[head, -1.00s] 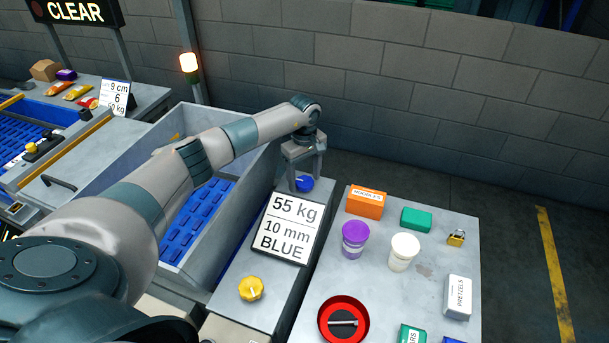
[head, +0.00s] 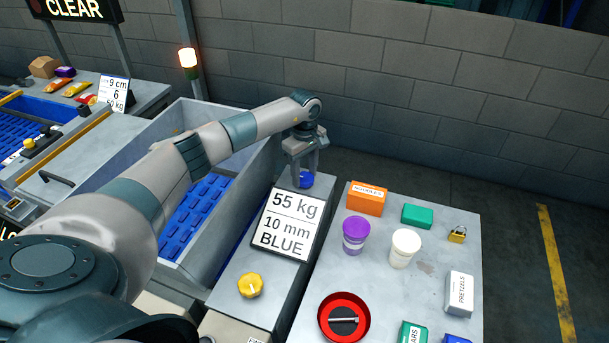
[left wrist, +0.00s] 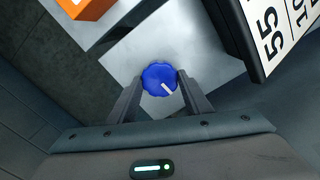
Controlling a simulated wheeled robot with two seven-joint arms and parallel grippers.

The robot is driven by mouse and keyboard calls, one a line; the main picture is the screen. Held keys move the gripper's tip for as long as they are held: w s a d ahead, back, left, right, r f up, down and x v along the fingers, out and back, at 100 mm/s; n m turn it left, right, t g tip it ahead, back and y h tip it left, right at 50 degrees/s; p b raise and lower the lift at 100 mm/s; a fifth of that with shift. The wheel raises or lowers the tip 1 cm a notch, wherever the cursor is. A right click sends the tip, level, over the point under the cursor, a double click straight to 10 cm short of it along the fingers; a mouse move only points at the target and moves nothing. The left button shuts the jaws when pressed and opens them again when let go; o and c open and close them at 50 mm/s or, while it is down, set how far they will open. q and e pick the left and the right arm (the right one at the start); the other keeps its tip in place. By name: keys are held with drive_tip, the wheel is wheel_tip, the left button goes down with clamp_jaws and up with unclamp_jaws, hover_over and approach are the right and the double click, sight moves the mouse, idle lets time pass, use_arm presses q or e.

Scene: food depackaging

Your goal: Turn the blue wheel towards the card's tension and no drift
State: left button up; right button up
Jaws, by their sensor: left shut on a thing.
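The blue wheel (head: 306,180) sits on the far end of the grey ledge, beyond the card. My left gripper (head: 305,178) points down over it and is shut on it, with a finger on either side. The wheel also shows in the left wrist view (left wrist: 159,79), between the fingertips (left wrist: 159,88), with its white mark pointing to the lower right. The card (head: 287,225) reads "55 kg", "10 mm", "BLUE". A yellow wheel (head: 250,285) sits on the near part of the ledge. My right gripper is not in view.
A deep grey bin with a blue slatted belt (head: 197,213) lies left of the ledge. A table (head: 385,285) on the right holds an orange box (head: 366,198), purple tub (head: 355,235), white cup (head: 404,248), padlock (head: 457,234) and red dish (head: 322,318). A "CLEAR" sign (head: 75,10) hangs top left.

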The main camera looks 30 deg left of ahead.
use_arm(q)
drive_tip(key=n+b, duration=0.3)
drive_tip(key=shift+f+n, duration=0.15)
drive_tip(key=shift+n, duration=0.25)
drive_tip(key=shift+n+b, duration=0.95)
drive_tip(key=shift+n, duration=1.05)
drive_tip(key=shift+r, duration=0.2)
drive_tip(key=o, duration=1.1)
drive_tip(key=shift+c, duration=0.2)
